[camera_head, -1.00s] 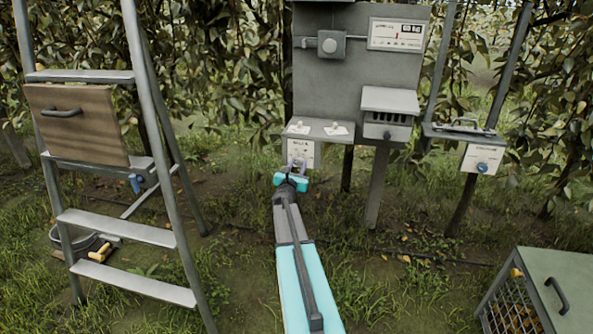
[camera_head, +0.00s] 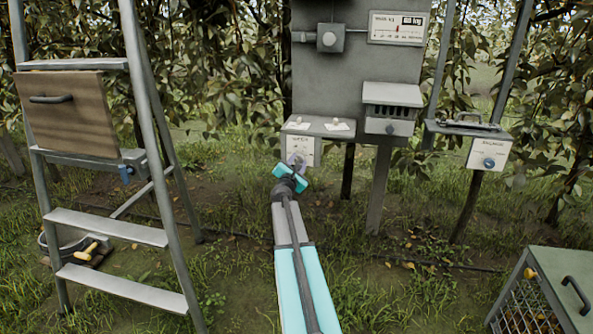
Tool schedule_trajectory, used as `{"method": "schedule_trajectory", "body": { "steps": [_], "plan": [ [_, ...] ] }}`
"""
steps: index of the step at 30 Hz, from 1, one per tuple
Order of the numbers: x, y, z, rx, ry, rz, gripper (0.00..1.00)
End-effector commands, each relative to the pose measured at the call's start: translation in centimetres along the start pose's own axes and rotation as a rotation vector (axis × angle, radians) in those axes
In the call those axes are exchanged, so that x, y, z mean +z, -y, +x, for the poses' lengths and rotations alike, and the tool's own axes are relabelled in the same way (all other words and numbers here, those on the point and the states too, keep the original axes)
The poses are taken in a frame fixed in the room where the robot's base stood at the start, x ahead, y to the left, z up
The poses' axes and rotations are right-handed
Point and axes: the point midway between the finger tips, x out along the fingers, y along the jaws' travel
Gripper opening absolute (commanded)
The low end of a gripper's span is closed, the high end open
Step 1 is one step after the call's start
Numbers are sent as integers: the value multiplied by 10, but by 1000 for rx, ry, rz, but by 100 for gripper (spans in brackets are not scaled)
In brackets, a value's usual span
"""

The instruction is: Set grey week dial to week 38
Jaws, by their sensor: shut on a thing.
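The grey week dial (camera_head: 297,159) is on a small white plate (camera_head: 303,147) below the left shelf of the grey board. My gripper (camera_head: 294,168) is at the lower part of this plate, its teal jaws shut on the dial and tilted, the right end lower. The jaws and wrist hide much of the dial. The lettering on the plate is too small to read, so I cannot tell which week the dial shows.
The grey board (camera_head: 354,75) carries a scale display (camera_head: 397,27) and a slotted box (camera_head: 392,105). A blue knob (camera_head: 489,163) is on another white plate at the right. A ladder (camera_head: 107,228) stands left and a mesh-sided crate (camera_head: 560,285) lower right. Grass lies between.

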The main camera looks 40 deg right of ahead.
Motion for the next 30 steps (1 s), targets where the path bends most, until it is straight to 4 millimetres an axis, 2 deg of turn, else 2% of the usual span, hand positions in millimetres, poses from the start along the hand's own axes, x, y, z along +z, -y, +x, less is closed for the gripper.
{"method": "schedule_trajectory", "body": {
  "steps": [1,15,30],
  "plan": [
    [2,7,2,-8,11,26,10],
    [3,6,2,-8,9,216,10],
    [4,5,2,-7,9,245,10]
  ]
}}
